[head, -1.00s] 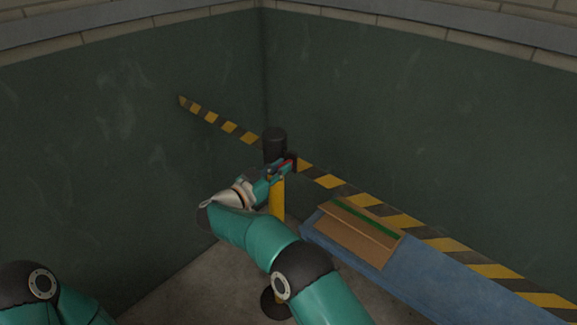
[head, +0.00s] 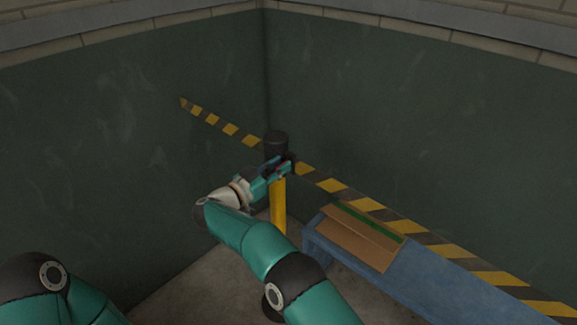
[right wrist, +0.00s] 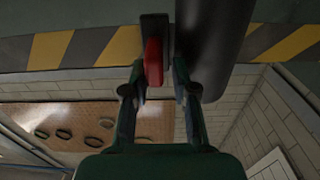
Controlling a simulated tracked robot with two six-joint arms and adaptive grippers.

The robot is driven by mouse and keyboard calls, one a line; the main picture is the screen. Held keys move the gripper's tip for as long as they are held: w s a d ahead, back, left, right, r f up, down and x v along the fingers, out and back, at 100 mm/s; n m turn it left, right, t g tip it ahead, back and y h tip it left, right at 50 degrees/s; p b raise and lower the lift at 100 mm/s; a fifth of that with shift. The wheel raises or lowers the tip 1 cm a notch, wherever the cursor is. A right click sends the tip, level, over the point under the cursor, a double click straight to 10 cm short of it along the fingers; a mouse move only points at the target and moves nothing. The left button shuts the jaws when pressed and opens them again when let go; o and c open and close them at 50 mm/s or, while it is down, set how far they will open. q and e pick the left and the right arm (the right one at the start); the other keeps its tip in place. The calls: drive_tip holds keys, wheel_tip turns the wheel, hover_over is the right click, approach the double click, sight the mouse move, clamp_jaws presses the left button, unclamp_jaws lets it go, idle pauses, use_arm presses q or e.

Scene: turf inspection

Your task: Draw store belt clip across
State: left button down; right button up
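A black and yellow striped band (head: 331,185) runs in a straight line on both sides of a post with a black top (head: 275,144) and a yellow shaft (head: 278,205). A dark clip with a red part (right wrist: 153,62) is beside the black post top in the right wrist view, where the left stretch of band ends. My right gripper (head: 280,166) is at the post top, its fingers apart on either side of the clip. Contact with the clip is not clear. The gripper mostly hides the clip in the head view. My left gripper is out of view.
A blue bench (head: 432,283) stands at the right with a brown cardboard box (head: 352,240) with a green strip on it. Dark green walls meet in a corner behind the post. Grey floor shows to the left of the post.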

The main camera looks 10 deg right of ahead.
sight(280, 165)
wheel_tip(280, 165, up, 10)
drive_tip(key=shift+w+d+f, duration=0.1)
drive_tip(key=shift+d+f, duration=0.05)
idle(0.3)
drive_tip(key=shift+d, duration=0.1)
